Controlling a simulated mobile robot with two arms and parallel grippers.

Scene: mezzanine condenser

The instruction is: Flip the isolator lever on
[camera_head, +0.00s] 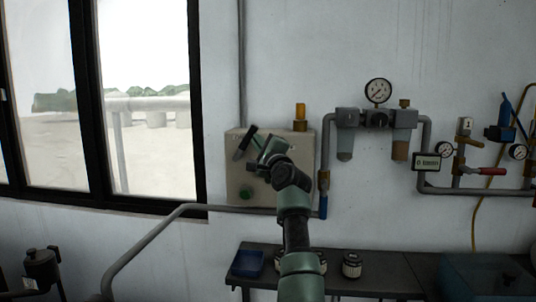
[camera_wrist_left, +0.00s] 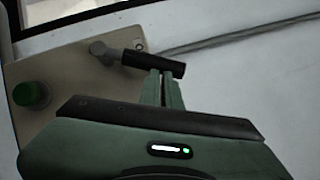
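The isolator lever has a black handle (camera_head: 242,147) and sits on a beige wall box (camera_head: 238,187). In the head view the handle slants down to the left. In the left wrist view the black handle (camera_wrist_left: 140,59) extends from a grey pivot. My left gripper (camera_head: 259,141) is in front of the box, just right of the handle. In the left wrist view its two green fingers (camera_wrist_left: 162,78) lie close together, shut, with their tips at the handle's free end. Whether they touch it I cannot tell. My right gripper is not in view.
A green button (camera_head: 246,193) is low on the box, and an amber beacon (camera_head: 300,114) stands above it. Pipes with a pressure gauge (camera_head: 378,91) and a blue-handled valve (camera_head: 323,206) are to the right. A dark bench (camera_head: 385,287) with a blue tray (camera_head: 247,263) stands below.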

